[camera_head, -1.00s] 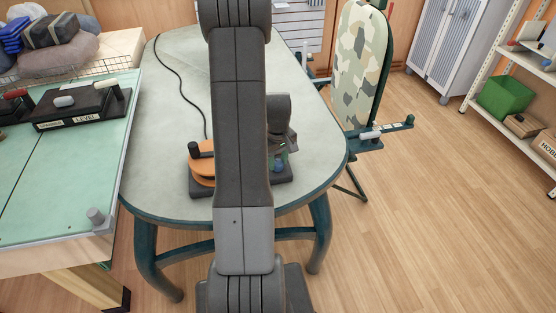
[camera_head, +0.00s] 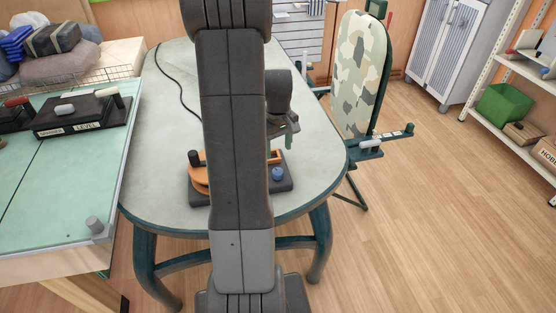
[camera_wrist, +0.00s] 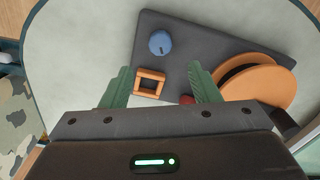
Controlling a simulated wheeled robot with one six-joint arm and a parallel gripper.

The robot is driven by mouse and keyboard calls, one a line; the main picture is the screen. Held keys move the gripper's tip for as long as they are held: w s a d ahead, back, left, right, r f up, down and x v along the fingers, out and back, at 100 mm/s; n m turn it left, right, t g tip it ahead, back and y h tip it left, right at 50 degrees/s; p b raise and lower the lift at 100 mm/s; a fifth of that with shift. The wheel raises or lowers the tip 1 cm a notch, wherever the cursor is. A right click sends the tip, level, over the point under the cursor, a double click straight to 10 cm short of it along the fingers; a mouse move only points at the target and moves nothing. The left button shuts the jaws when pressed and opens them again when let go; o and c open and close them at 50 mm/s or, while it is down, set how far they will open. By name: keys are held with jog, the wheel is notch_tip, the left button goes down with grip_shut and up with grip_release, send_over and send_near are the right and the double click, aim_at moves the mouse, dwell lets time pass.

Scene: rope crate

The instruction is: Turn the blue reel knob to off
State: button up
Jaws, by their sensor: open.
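The blue knob (camera_head: 277,174) sits on the right part of a dark base plate (camera_head: 284,184) on the pale table. In the wrist view the blue knob (camera_wrist: 160,42) lies beyond my fingertips, near the plate's corner, with a pale mark on top. An orange reel (camera_wrist: 262,88) is on the same plate to the right, with a small orange square frame (camera_wrist: 149,82) between my fingers. My gripper (camera_wrist: 156,78) is open with green fingers, touching nothing that I can tell. In the head view my arm hides part of the reel.
A black cord (camera_head: 180,90) runs from the reel across the table (camera_head: 180,60). A green-topped bench (camera_head: 60,190) stands at left with a lever box. A camouflage ironing board (camera_head: 358,72) stands just right of the table.

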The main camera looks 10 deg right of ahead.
notch_tip(320, 180, up, 4)
send_over(278, 171)
jog(key=shift+w+r, duration=0.1)
notch_tip(278, 171, down, 14)
dwell(0.9)
jog(key=shift+r, duration=0.15)
